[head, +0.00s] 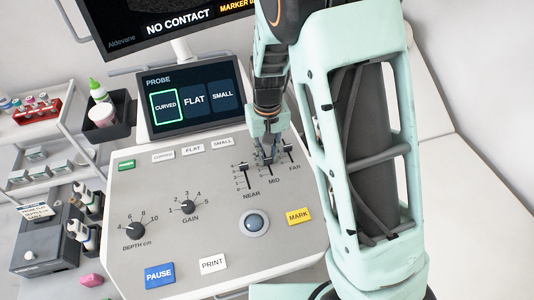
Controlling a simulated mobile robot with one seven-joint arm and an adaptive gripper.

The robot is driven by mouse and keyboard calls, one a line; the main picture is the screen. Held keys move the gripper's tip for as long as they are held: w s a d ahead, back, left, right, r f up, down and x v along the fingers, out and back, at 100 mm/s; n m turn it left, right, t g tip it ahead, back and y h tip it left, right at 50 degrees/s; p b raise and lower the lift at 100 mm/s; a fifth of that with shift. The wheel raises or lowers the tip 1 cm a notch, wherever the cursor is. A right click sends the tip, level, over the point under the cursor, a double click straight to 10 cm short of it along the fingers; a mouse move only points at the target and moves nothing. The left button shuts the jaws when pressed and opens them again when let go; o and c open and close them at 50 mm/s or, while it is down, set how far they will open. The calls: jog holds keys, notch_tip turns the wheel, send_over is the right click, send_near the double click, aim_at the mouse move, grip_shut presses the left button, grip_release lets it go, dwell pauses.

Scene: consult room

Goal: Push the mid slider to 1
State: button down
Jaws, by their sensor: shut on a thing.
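The control panel (140,215) has three sliders in its upper right part, labelled NEAR, MID and FAR. The mid slider (269,170) is between the other two, just above its MID label. My gripper (268,157) points down at it and is shut on its knob, which the fingers mostly hide. The knob's exact place on its scale cannot be read. The near slider (245,171) is just left of my fingers, with its dark knob towards the upper part of its slot. The far slider (288,151) is just to the right, close to my gripper.
A tilted probe screen (192,98) stands behind the panel, with a monitor (170,20) above it. A trackball (254,223), a yellow MARK button (299,216) and the gain knob (188,207) lie nearer. My arm covers the panel's right side.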

jog(key=shift+s+d, duration=0.25)
jog(key=shift+s, duration=0.55)
jog(key=c, duration=1.8)
grip_release()
jog(key=shift+o, duration=0.2)
jog(key=shift+w, duration=0.1)
notch_tip(320, 180, up, 12)
